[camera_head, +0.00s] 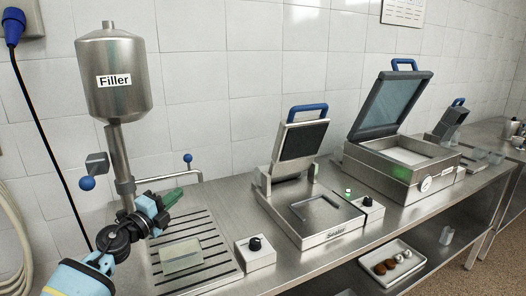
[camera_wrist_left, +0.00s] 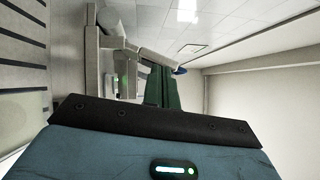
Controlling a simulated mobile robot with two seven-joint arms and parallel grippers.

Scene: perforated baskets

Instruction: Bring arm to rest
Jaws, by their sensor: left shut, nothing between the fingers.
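My left arm comes in from the lower left in the head view. Its left gripper (camera_head: 176,194) is shut and empty, with green fingers pointing right, in front of the filler's pipe and above the slatted drain tray (camera_head: 210,262). In the left wrist view the green fingers (camera_wrist_left: 162,88) lie together with nothing seen between them. A pale, translucent block-like container (camera_head: 181,257) rests on the drain tray below the gripper, apart from it. My right gripper is in neither view.
The steel filler (camera_head: 113,80) with its blue-knobbed lever (camera_head: 88,183) stands close to my left arm. A control box (camera_head: 256,252), an open sealer (camera_head: 308,215) and an open-lidded machine (camera_head: 395,165) stand rightward on the bench. A tray (camera_head: 392,264) sits on the lower shelf.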

